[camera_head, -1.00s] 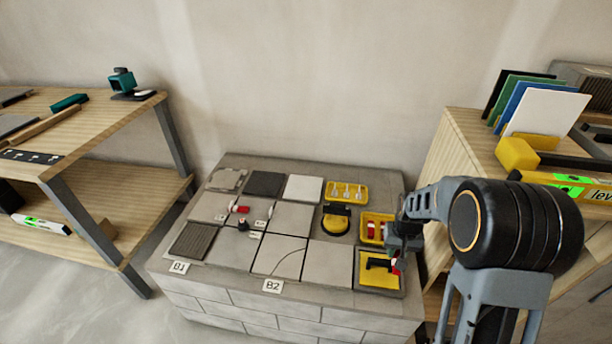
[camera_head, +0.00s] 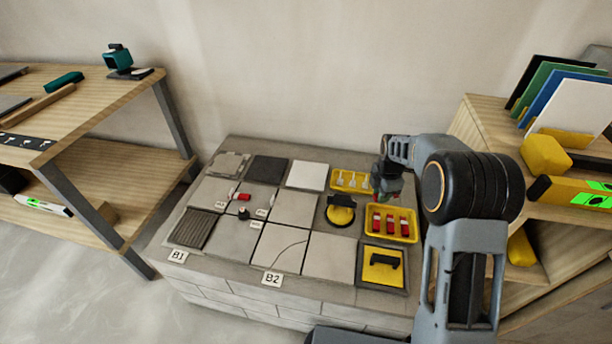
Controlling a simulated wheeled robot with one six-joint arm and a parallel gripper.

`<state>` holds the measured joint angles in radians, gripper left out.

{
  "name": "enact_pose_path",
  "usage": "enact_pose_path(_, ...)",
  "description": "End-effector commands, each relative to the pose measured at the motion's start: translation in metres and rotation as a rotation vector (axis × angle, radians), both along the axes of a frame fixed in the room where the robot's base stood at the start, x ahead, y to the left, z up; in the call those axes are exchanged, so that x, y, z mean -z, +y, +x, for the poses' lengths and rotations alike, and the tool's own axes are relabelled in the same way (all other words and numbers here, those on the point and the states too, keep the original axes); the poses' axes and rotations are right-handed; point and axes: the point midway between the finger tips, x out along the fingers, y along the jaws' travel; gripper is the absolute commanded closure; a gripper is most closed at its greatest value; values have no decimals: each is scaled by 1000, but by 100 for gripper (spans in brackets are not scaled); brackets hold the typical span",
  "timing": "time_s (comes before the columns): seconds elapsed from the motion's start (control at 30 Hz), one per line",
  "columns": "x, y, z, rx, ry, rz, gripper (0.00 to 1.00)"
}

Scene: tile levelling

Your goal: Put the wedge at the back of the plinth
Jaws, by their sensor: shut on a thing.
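The plinth (camera_head: 240,283) is a low grey block with tiles laid on its top. My gripper (camera_head: 383,195) is over its back right part, just behind the yellow tray of red wedges. The jaws are shut on a small wedge (camera_head: 376,199), mostly hidden by the fingers, with only a bit of red showing. Several red wedges lie in the yellow tray (camera_head: 414,237). Another red piece (camera_head: 243,197) lies on the tiles at the left, near a dark knob (camera_head: 244,213).
A yellow tray of white clips (camera_head: 337,186) is at the back right, beside my gripper. A yellow-and-black suction cup (camera_head: 341,210) and a yellow float (camera_head: 382,267) sit on the plinth. Wooden shelves (camera_head: 80,110) stand left; a wooden cabinet (camera_head: 482,125) stands right.

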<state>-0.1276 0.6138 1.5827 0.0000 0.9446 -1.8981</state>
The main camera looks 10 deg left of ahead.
Motion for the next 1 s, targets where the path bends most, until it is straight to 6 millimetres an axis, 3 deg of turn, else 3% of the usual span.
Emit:
enact_pose_path(0.2,-4,10,9,-247,0,0,100)
enact_pose_path(0.53,1,9,19,-333,1,0,100)
enact_pose_path(0.93,42,-33,94,-329,1,0,100)
enact_pose_path(1.0,58,-37,104,-330,2,0,100)
